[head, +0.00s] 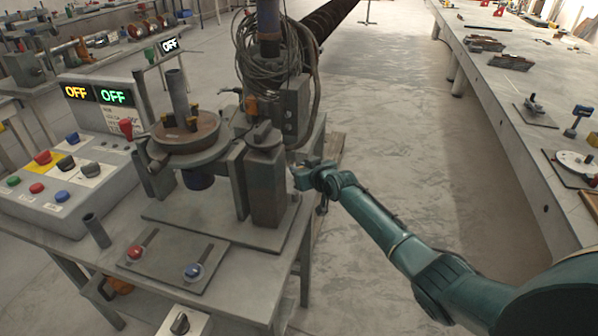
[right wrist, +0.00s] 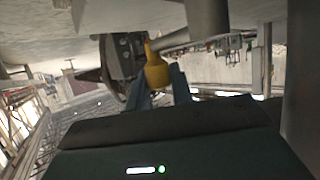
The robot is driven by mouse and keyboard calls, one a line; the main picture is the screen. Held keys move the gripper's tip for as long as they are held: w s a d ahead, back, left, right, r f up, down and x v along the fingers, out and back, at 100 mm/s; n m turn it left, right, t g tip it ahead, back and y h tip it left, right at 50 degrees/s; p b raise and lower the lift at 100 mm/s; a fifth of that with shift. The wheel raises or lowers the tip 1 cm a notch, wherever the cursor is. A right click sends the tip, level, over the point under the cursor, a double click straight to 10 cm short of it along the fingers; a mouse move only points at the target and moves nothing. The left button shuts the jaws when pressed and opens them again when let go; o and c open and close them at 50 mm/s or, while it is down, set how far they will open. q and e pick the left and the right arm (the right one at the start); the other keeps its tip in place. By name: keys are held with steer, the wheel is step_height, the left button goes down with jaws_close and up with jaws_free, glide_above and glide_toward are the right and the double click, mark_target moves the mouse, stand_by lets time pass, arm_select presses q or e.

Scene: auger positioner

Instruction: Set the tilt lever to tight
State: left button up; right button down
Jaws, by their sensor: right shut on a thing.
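My right gripper (head: 303,176) is at the right side of the auger positioner (head: 268,180), beside its grey upright block. In the right wrist view, a yellow knob (right wrist: 156,72), which appears to be the tilt lever's handle, sits between the two blue-grey fingers of my right gripper (right wrist: 159,84). The gripper is shut on it. A narrow stem rises from the knob. In the head view the knob is hidden behind the gripper and block, so I cannot tell the lever's setting. My left gripper is not in view.
A control box (head: 75,180) with several buttons and two OFF displays stands at the left of the table. A plate with red and blue knobs (head: 175,262) lies in front. Cables hang above the block. Open floor (head: 400,150) separates it from the long right bench (head: 500,100).

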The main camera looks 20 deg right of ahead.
steer(key=shift+f, duration=0.1)
stand_by(0.6)
steer(key=c, duration=1.2)
jaws_free()
steer(key=shift+d, duration=0.1)
steer(key=shift+c, duration=0.2)
steer(key=shift+s, duration=0.1)
steer(key=p+v, duration=0.2)
steer(key=v, duration=1.1)
steer(key=shift+s, duration=0.1)
steer(key=s+a+f+g, duration=0.1)
steer(key=s+a+f, duration=0.3)
steer(key=s, duration=0.5)
steer(key=s+a+f+y, duration=0.1)
steer(key=s+a+f, duration=0.4)
steer(key=s, duration=0.5)
steer(key=s+a+f+n+g, duration=0.1)
steer(key=s+a+f, duration=0.4)
steer(key=s, duration=0.4)
steer(key=shift+s+a+g, duration=0.2)
steer(key=shift+a+g, duration=0.1)
steer(key=shift+a, duration=0.45)
